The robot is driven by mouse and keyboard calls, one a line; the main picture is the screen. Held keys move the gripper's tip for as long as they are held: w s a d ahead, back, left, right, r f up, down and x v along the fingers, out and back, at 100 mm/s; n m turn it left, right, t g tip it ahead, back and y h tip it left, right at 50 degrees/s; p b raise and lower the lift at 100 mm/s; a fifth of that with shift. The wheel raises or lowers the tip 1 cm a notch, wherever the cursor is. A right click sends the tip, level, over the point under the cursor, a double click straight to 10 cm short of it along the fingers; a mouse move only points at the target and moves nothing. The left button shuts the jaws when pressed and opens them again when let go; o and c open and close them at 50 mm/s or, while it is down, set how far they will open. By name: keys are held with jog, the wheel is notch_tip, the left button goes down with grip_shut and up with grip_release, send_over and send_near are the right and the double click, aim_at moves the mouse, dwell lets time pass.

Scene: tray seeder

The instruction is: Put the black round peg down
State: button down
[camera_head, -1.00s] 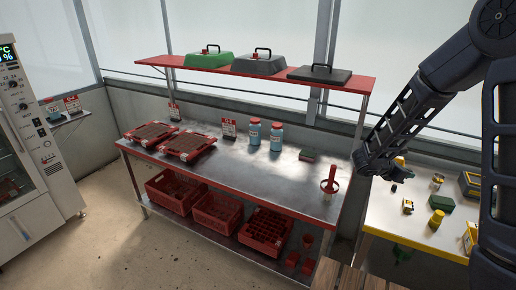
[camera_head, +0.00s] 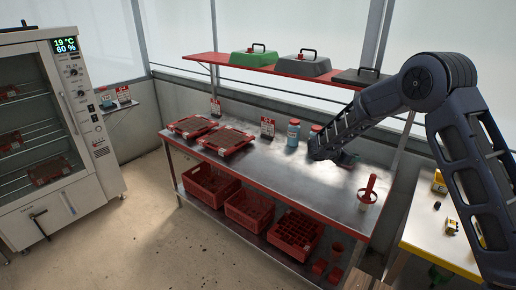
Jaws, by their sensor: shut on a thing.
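My gripper (camera_head: 331,157) is at the end of my dark arm, low over the right part of the steel bench (camera_head: 300,180), beside the blue-white bottles. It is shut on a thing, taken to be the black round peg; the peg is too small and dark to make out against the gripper. Whether it touches the bench cannot be told. A separate small black piece (camera_head: 437,206) lies on the yellow-edged table (camera_head: 425,233) at the right.
A bottle (camera_head: 293,133) stands left of my gripper, a red-handled tool (camera_head: 368,191) right. A red shelf (camera_head: 225,60) with lids hangs above. The bench's middle front is clear.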

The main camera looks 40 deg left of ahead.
aim_at(341, 195)
jog(key=f, duration=1.3)
jog(key=a+f, duration=0.1)
jog(key=f, duration=0.6)
jog(key=shift+f, duration=0.1)
jog(key=shift+f, duration=0.1)
jog(key=c, duration=1.3)
grip_release()
jog(key=shift+s+r, duration=0.2)
jog(key=v, duration=1.1)
jog(key=shift+s+a+r, duration=0.1)
jog(key=shift+s+r, duration=0.05)
jog(key=shift+s, duration=0.1)
